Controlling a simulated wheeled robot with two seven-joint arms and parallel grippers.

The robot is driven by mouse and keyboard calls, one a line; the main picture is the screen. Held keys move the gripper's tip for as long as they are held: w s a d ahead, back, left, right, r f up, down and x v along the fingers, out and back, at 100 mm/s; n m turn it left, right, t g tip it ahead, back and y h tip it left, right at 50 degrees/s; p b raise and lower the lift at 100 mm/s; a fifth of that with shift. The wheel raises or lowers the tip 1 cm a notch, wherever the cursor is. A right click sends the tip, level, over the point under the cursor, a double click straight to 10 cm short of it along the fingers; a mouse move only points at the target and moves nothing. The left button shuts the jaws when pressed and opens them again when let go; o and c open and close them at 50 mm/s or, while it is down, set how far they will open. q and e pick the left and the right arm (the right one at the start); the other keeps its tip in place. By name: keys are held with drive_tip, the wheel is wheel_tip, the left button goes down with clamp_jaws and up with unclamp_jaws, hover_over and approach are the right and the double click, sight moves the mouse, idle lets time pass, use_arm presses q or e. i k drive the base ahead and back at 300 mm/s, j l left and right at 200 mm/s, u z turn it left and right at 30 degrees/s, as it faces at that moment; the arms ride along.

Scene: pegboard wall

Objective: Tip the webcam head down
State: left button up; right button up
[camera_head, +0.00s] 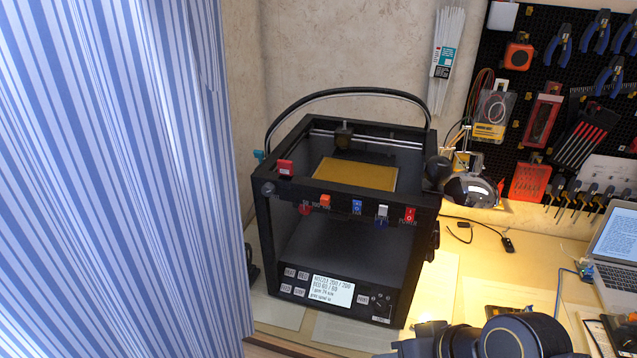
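I cannot pick out the webcam with certainty. A small dark rounded head (438,169) sits at the upper right corner of the black 3D printer (283,250), beside a shiny lamp; it may be the webcam head, but its tilt is too small to tell. The printer is an open black frame with a yellow plate (356,174) near its top and a lit screen low on its front. A black part of my arm shows at the bottom, right of the middle. I see no fingertips of either gripper.
A blue and white striped curtain (110,180) fills the left. The shiny lamp (470,190) stands between the printer and the tool-hung pegboard (560,85). A laptop (612,245) is at the right edge. The wooden desk (520,262) has some free room and loose cables.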

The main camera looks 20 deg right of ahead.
sight(439, 170)
drive_tip(key=l+z, duration=0.1)
drive_tip(key=z, duration=0.3)
drive_tip(key=k+l+z, duration=0.1)
drive_tip(key=z, duration=0.25)
drive_tip(key=l+z, duration=0.1)
drive_tip(key=z, duration=0.3)
